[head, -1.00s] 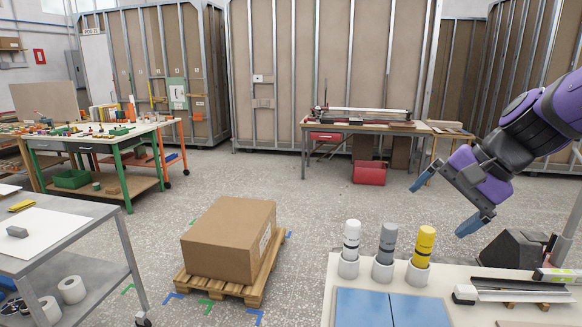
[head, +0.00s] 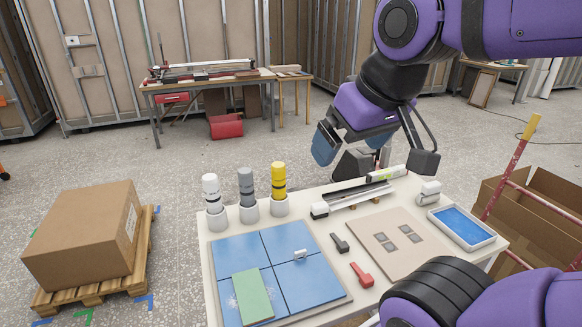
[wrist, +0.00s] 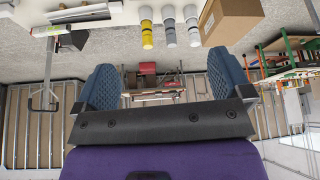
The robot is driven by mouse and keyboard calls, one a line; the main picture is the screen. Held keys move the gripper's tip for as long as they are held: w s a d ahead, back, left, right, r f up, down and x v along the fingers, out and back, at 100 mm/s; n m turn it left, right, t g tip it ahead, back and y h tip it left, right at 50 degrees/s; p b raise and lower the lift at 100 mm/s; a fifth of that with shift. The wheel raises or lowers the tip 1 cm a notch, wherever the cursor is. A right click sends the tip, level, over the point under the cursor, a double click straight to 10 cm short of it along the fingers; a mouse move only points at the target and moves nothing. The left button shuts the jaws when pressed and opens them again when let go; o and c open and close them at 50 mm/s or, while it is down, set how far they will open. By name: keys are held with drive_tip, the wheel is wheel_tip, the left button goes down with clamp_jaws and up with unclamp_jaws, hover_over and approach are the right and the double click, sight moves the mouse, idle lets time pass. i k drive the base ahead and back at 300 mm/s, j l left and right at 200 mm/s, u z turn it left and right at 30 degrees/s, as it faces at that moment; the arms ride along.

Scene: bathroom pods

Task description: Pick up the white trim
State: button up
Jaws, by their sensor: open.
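What looks like the white trim (head: 362,199) is a thin pale strip lying near the back edge of the work table, beside a darker strip, on small wooden blocks. In the wrist view the pale strip (wrist: 82,12) shows at the upper left. The two strips are hard to tell apart at this size. My gripper (head: 375,153) is open and empty, above and behind the strips, apart from them. In the wrist view its two blue-padded fingers (wrist: 163,84) are spread wide with nothing between them.
Several bottles in white holders, including a yellow one (head: 279,180), stand left. Blue tiles (head: 310,284), a beige board (head: 387,243) and a blue-filled tray (head: 461,226) cover much of the table. An open carton (head: 546,230) stands right.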

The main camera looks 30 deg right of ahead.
sight(341, 204)
drive_tip(key=k+l, duration=0.1)
drive_tip(key=l, duration=0.4)
drive_tip(key=l+u, duration=0.1)
drive_tip(key=l, duration=0.4)
drive_tip(key=k+l, duration=0.15)
drive_tip(key=l, duration=0.35)
drive_tip(key=u, duration=0.05)
